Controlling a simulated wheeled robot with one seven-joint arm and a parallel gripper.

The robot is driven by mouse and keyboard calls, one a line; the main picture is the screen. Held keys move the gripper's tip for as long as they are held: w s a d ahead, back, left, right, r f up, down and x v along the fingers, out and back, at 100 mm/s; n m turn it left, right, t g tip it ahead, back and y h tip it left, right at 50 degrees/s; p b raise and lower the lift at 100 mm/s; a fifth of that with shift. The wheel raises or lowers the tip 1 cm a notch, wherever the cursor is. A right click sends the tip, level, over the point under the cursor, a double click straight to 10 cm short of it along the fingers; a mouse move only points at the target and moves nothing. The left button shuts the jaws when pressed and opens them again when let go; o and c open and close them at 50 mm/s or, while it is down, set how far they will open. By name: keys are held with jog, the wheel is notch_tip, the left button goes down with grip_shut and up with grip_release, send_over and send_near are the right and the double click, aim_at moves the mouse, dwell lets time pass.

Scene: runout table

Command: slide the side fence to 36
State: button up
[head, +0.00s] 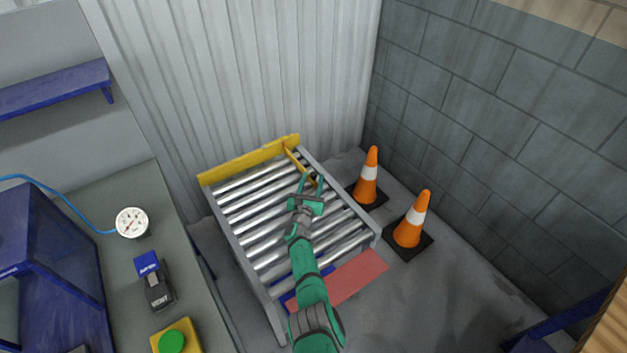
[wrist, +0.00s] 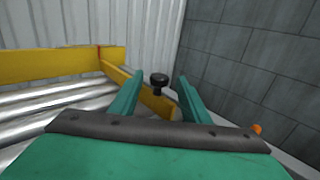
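The side fence (head: 297,161) is a short yellow bar on the right side of the roller table (head: 229,190), running forward from the yellow end stop (head: 250,159). In the wrist view the fence (wrist: 158,103) carries a black knob (wrist: 159,82) on top. My gripper (head: 313,180) is over the right part of the rollers near the fence. In the wrist view its two green fingers (wrist: 158,90) are spread apart, with the knob showing between and beyond them; I cannot tell whether they touch anything. No scale or number 36 is readable.
Two orange cones (head: 367,177) (head: 410,224) stand on the floor right of the table, near the block wall. A red plate (head: 355,278) lies at the table's front. A bench (head: 188,290) with a gauge (head: 132,223) and a green button (head: 172,342) is at left.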

dwell(0.3)
jog(key=shift+s+a+f, duration=0.1)
jog(key=shift+s+a, duration=0.2)
jog(key=shift+s, duration=0.25)
jog(key=shift+s+a, duration=0.15)
jog(key=shift+s, duration=1.45)
jog(key=shift+s+a, duration=0.2)
jog(key=shift+s, duration=1.4)
jog(key=shift+s+a, duration=0.15)
jog(key=shift+s, duration=1.45)
